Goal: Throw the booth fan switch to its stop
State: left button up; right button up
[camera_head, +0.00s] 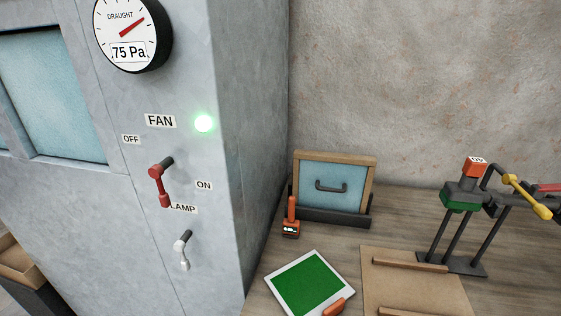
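The fan switch is a red lever (159,186) on the grey booth panel, below the FAN label (160,121). Its handle hangs down from a dark pivot, its tip beside the LAMP label (184,209). The OFF label (131,139) is up and left of the lever; the ON label (204,186) is to its right. A green light (204,123) beside FAN is lit. The draught gauge (130,32) above reads .75 Pa. Neither of my grippers is in view.
A white lever (183,252) hangs below the LAMP label. On the bench (415,208) stand a framed blue panel (331,188), an orange-black device (291,222), a green pad (310,284), a wooden board (417,283) and a dark stand (450,240). The space before the panel is clear.

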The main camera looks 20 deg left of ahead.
aim_at(155, 172)
jog(key=k+j+u, duration=0.1)
jog(key=u, duration=1.3)
